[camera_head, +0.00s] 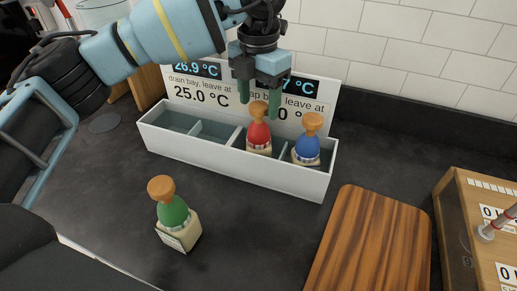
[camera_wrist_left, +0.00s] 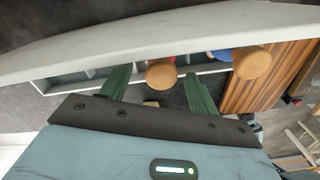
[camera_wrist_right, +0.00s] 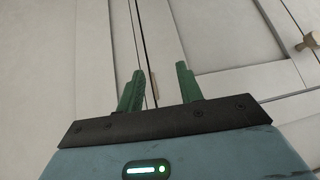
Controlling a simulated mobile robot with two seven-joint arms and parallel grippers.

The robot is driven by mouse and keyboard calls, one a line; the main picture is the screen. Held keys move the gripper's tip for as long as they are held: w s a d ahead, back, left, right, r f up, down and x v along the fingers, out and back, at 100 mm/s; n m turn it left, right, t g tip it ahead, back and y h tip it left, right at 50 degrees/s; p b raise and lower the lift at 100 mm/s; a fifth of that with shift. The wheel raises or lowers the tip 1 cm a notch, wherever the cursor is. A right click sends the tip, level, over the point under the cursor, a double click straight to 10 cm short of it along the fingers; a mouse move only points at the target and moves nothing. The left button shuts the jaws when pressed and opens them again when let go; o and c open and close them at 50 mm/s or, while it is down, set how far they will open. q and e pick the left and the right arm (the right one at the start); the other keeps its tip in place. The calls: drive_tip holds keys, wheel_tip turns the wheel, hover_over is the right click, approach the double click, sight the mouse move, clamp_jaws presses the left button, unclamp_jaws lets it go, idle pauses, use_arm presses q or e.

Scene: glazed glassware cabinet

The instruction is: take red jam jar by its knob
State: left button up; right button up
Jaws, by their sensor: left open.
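The red jam jar (camera_head: 259,137) stands in a compartment of the white divided tray (camera_head: 225,165), with its round wooden knob (camera_head: 258,109) on top. My left gripper (camera_head: 258,107) is open and points down, its green fingers on either side of the knob. In the left wrist view, the red jar's knob (camera_wrist_left: 161,74) lies between the open fingers (camera_wrist_left: 158,85). I cannot tell whether a finger touches it. My right gripper (camera_wrist_right: 158,85) shows only in its own wrist view, open and empty, facing pale cabinet doors.
A blue jar (camera_head: 306,148) stands in the tray's right compartment, close beside the red one. A green jar (camera_head: 173,211) stands on the dark counter in front. A wooden board (camera_head: 372,245) lies at the right. Temperature signs (camera_head: 212,95) stand behind the tray.

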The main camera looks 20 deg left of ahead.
use_arm(q)
hover_over(259, 138)
drive_tip(key=f, duration=0.4)
drive_tip(key=shift+w+a+f, duration=0.15)
drive_tip(key=shift+w+f, duration=0.05)
drive_tip(key=shift+w, duration=0.15)
clamp_jaws()
drive_tip(key=shift+r, duration=0.1)
